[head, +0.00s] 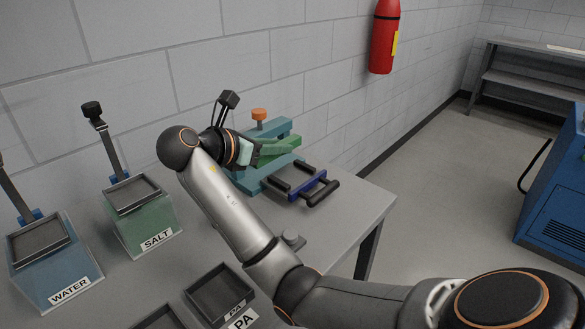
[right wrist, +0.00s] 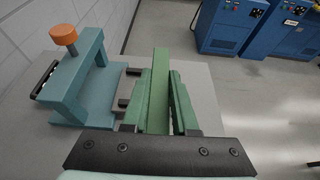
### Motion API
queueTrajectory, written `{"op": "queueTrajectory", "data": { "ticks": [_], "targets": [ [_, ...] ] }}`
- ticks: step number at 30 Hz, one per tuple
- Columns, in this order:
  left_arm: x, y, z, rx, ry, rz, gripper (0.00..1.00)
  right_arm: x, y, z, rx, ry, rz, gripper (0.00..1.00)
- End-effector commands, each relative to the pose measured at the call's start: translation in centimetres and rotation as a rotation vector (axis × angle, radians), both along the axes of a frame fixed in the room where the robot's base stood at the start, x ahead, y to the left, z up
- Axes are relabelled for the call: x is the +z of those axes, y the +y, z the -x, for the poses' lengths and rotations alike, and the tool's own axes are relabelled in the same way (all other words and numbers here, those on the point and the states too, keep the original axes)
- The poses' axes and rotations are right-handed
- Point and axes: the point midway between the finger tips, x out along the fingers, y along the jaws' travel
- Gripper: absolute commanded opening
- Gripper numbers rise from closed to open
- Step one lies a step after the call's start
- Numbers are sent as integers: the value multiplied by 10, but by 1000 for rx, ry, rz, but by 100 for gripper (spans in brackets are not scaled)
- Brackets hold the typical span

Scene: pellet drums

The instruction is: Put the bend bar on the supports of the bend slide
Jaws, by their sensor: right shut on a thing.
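The bend bar is a plain green bar (head: 281,146); it also shows in the right wrist view (right wrist: 160,85), pointing away from my wrist. My right gripper (head: 256,152) is shut on it, with a green finger along each side of it in the right wrist view (right wrist: 158,100). The bend slide (head: 308,186) is a blue piece with dark roller-like supports, on the table in front of the teal frame. In the head view the bar appears in front of the frame, behind the slide. Its height over the supports cannot be told. My left gripper is not in view.
A teal frame (right wrist: 75,85) with an orange knob (right wrist: 63,34) stands beside the held bar. SALT (head: 147,225) and WATER (head: 52,272) bins stand left, and dark trays (head: 218,293) in front. The table (head: 372,204) ends just right of the slide.

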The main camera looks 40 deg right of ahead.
Motion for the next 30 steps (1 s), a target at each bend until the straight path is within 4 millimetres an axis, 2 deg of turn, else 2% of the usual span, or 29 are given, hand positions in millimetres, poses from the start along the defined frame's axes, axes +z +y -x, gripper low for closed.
{"op": "queueTrajectory", "data": {
  "ticks": [6, 12, 15, 23, 27, 30],
  "targets": [
    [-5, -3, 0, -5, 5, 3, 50, -25, -48, -28, -3, 3, 1, 0],
    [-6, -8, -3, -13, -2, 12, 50, -61, -76, -46, 0, 3, 0, 0],
    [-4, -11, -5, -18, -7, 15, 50, -72, -84, -51, 0, 1, -1, 0],
    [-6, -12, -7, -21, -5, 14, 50, -86, -95, -57, 0, 1, 1, 0],
    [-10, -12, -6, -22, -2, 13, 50, -109, -96, -58, 2, 3, -1, 0],
    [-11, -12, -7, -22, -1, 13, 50, -118, -96, -58, 2, -1, -1, 0]
  ]
}}
